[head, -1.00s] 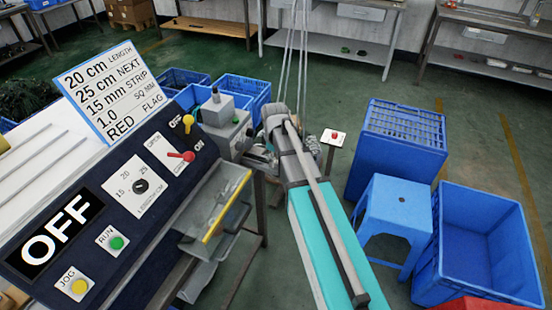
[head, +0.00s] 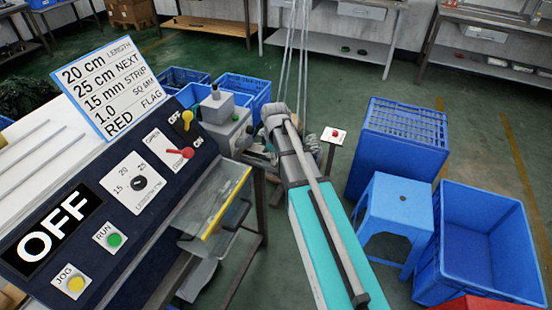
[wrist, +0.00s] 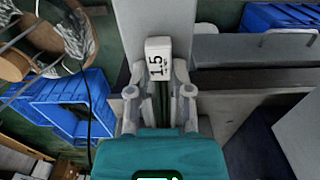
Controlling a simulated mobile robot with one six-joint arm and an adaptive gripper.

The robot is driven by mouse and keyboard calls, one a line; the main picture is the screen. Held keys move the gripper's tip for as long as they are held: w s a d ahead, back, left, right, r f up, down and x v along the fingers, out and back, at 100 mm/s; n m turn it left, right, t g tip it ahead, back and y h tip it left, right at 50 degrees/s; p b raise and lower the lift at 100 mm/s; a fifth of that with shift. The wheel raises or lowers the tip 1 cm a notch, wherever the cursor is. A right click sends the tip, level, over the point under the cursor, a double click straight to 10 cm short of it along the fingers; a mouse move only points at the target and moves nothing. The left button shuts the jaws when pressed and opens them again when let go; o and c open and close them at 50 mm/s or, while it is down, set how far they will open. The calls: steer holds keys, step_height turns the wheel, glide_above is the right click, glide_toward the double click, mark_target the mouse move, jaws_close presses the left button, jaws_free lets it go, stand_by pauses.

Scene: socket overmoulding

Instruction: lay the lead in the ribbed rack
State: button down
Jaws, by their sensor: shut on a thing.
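I cannot make out a lead in either view. A white surface with several raised strips (head: 22,140) at the left of the head view may be the ribbed rack.
The control panel (head: 88,228) reads OFF and stands close at left, with a yellow-edged guard (head: 226,205) beside it. A blue stool (head: 398,205) and large blue crates (head: 485,240) stand at right. In the wrist view, a blue crate (wrist: 70,88) is at left.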

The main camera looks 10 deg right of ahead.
steer(key=shift+s+d, duration=0.15)
steer(key=shift+s+d, duration=0.6)
steer(key=shift+d, duration=0.2)
steer(key=shift+s+d, duration=0.55)
steer(key=shift+d, duration=0.3)
steer(key=shift+s+d, duration=0.6)
steer(key=shift+d, duration=0.2)
steer(key=shift+r, duration=0.1)
steer(key=shift+r+p, duration=2.45)
steer(key=shift+p, duration=0.1)
steer(key=shift+r, duration=0.1)
step_height(320, 180, up, 6)
steer(key=p, duration=0.6)
steer(key=shift+f, duration=0.2)
